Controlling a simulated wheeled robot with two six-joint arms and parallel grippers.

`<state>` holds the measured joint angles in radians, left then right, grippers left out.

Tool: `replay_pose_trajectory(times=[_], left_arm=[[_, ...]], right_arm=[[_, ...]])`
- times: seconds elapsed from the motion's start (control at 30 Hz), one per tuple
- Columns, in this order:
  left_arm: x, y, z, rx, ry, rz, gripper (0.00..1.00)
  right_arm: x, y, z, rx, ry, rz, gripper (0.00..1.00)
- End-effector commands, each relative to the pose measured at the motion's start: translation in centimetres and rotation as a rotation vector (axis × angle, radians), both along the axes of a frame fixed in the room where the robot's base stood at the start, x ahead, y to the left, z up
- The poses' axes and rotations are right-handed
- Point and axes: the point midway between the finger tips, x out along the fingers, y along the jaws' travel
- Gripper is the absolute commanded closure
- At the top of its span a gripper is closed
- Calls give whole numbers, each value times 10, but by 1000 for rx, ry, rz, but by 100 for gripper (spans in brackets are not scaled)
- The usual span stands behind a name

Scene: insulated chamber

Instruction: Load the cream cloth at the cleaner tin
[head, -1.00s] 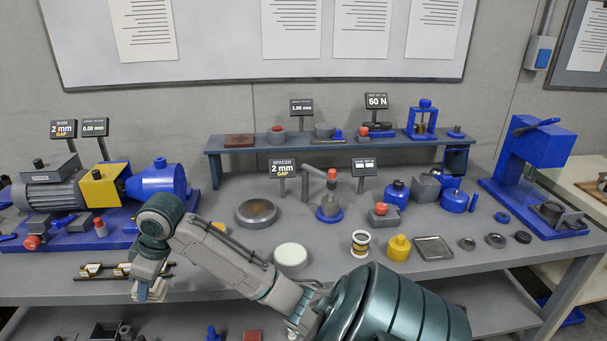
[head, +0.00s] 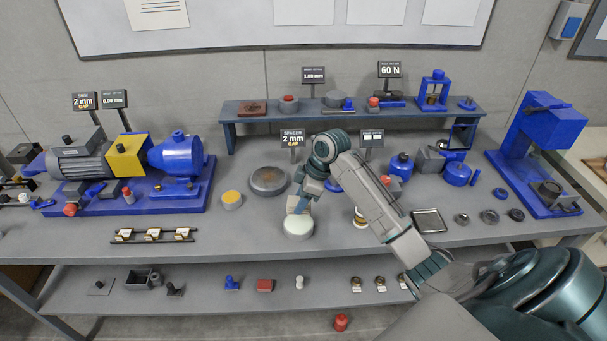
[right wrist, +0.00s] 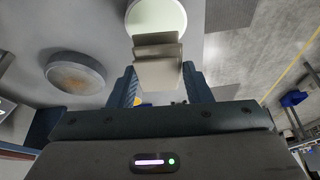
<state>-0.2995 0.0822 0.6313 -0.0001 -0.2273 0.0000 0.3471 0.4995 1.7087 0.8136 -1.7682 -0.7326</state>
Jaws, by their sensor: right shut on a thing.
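My right gripper (head: 297,204) points down over the round tin with the pale white top (head: 298,228), which I take as the cleaner tin. In the right wrist view the gripper (right wrist: 160,86) is shut on the folded cream cloth (right wrist: 158,72). The cloth's far end overlaps the near edge of the pale tin top (right wrist: 157,14) there. I cannot tell whether cloth and tin touch. In the head view the cloth is small and partly hidden by the gripper. My left gripper is not in view.
A spacer sign (head: 292,140) stands behind. A metal tray (head: 429,221) lies to the right.

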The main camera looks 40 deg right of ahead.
Motion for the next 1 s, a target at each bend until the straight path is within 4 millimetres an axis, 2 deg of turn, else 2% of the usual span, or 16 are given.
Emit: replay_pose_trajectory(times=[0.03, 0.1, 0.3, 0.6, 1.0], left_arm=[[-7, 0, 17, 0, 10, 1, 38], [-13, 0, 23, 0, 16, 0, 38], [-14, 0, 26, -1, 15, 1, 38], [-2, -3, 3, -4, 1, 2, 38], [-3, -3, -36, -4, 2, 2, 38]], right_arm=[[1, 0, 10, 4, 2, 27, 74], [2, -1, 10, 7, -3, 62, 74], [4, -1, 4, 9, -8, 107, 74], [4, -1, -17, 8, -11, 108, 74], [4, -1, -53, 7, -11, 107, 74]])
